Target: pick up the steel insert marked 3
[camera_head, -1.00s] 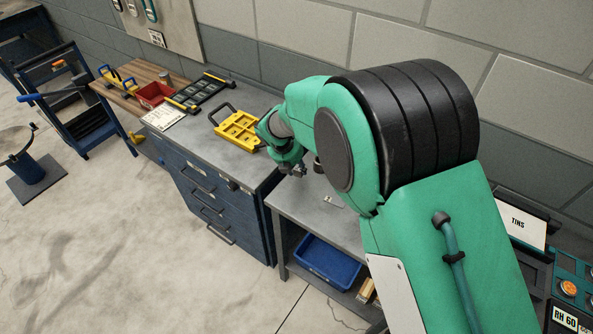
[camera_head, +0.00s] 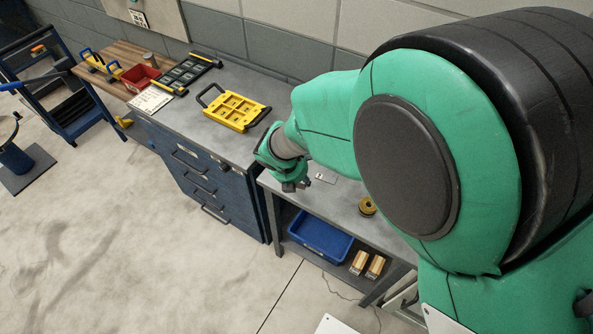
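A small flat pale metal piece (camera_head: 325,177) lies on the lower grey bench (camera_head: 340,200), just right of my gripper; no mark on it can be read at this size. My gripper (camera_head: 296,186) points down at the left end of that bench, by its front edge. Its fingers are small and dark, and I cannot tell whether they are open or shut or hold anything. A yellow tray (camera_head: 236,110) with pockets and a black handle sits on the blue drawer cabinet (camera_head: 196,162). A black tray (camera_head: 186,73) with dark compartments lies behind it to the left. No number 3 is readable anywhere.
A yellow ring-shaped thing (camera_head: 367,206) is on the lower bench, close to my arm. A blue bin (camera_head: 320,236) and two wooden blocks (camera_head: 366,264) are on the shelf below. A red bin (camera_head: 139,79) and a white sheet (camera_head: 150,99) lie further left. Floor is clear in front.

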